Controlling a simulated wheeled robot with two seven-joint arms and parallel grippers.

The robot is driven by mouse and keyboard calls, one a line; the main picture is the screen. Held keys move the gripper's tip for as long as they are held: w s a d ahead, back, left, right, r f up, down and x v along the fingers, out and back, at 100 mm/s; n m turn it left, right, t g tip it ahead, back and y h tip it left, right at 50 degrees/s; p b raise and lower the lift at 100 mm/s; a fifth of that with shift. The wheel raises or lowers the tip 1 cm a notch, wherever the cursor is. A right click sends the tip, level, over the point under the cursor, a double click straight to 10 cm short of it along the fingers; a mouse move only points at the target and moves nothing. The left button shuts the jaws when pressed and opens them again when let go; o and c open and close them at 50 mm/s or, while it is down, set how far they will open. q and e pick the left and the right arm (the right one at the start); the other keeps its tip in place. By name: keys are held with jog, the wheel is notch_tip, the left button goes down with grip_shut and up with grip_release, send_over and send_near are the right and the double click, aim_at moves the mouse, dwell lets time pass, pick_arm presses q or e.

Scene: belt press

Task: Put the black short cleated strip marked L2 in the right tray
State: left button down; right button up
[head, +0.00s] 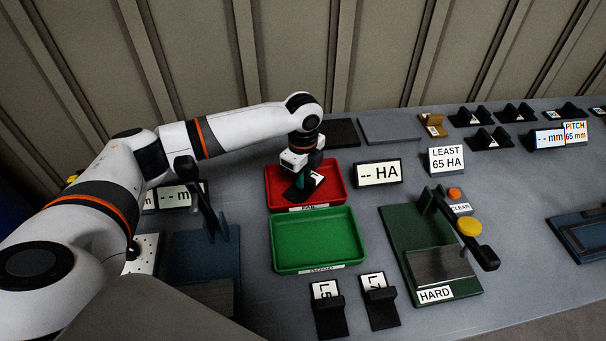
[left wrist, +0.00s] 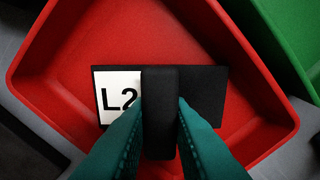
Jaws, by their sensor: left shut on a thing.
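The black short cleated strip marked L2 (left wrist: 208,92) lies across the middle of the left wrist view, with its white label at the left end. My left gripper (left wrist: 160,112) is shut on its raised black cleat, one teal finger on each side. In the head view my left gripper (head: 300,181) and the strip (head: 317,187) are over the red tray (head: 341,181). The strip is within the tray's outline; I cannot tell whether it touches the floor. The green tray (head: 313,240) stands just in front and is empty. My right gripper is not in view.
Two black cleated strips with white labels (head: 328,312) (head: 381,305) lie in front of the green tray. A green press marked HARD (head: 407,240) stands to the right. An HA display (head: 378,173) stands beside the red tray. Several small black pieces line the back right.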

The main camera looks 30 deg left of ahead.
pick_arm(q)
jog(key=shift+f, duration=0.15)
jog(key=c, duration=1.3)
grip_release()
notch_tip(320, 180, up, 12)
jog(key=shift+r+b, duration=0.2)
jog(key=shift+b, duration=0.45)
